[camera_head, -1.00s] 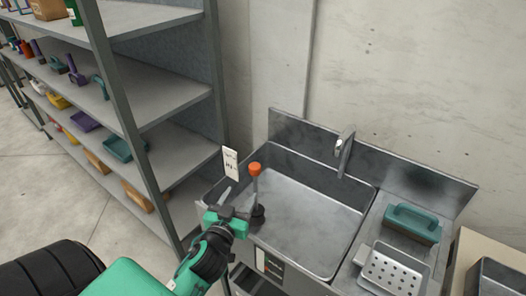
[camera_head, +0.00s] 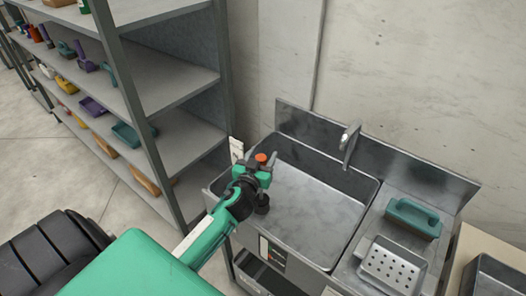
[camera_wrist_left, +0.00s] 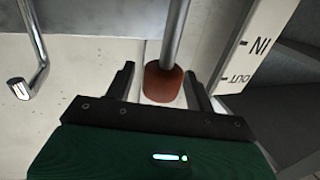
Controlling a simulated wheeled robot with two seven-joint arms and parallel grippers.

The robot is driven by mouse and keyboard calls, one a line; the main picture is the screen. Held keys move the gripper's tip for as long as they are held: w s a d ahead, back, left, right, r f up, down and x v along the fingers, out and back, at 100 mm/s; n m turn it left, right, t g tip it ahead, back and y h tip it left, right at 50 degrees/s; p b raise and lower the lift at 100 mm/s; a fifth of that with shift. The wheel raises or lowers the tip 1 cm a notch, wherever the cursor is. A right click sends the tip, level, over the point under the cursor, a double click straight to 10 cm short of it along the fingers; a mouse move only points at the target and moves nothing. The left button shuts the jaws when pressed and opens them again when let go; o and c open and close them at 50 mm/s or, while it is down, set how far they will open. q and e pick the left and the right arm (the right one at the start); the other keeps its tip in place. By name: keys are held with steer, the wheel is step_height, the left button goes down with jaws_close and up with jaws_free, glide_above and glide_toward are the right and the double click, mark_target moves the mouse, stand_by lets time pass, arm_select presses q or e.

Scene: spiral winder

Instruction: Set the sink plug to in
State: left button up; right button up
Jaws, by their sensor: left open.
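The sink plug has an orange knob (camera_head: 261,158) on top of a thin rod, with a dark plug base (camera_head: 262,204) low in the left part of the steel sink (camera_head: 325,210). My left gripper (camera_head: 262,162) is open at the knob. In the left wrist view the knob (camera_wrist_left: 163,84) sits between the two spread fingers, with gaps on both sides. The metal rod (camera_wrist_left: 176,30) runs from the knob toward the top of that view. A white card (camera_wrist_left: 250,50) marked IN and OUT stands beside the rod. My right gripper is not in view.
A faucet (camera_head: 349,144) rises at the sink's back edge. A teal-handled block (camera_head: 413,218) and a perforated tray (camera_head: 392,267) are on the right drainboard. Grey shelving (camera_head: 160,90) with several items stands to the left of the sink.

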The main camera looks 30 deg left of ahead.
arm_select(q)
steer(key=shift+w+a, duration=0.15)
steer(key=shift+w, duration=0.35)
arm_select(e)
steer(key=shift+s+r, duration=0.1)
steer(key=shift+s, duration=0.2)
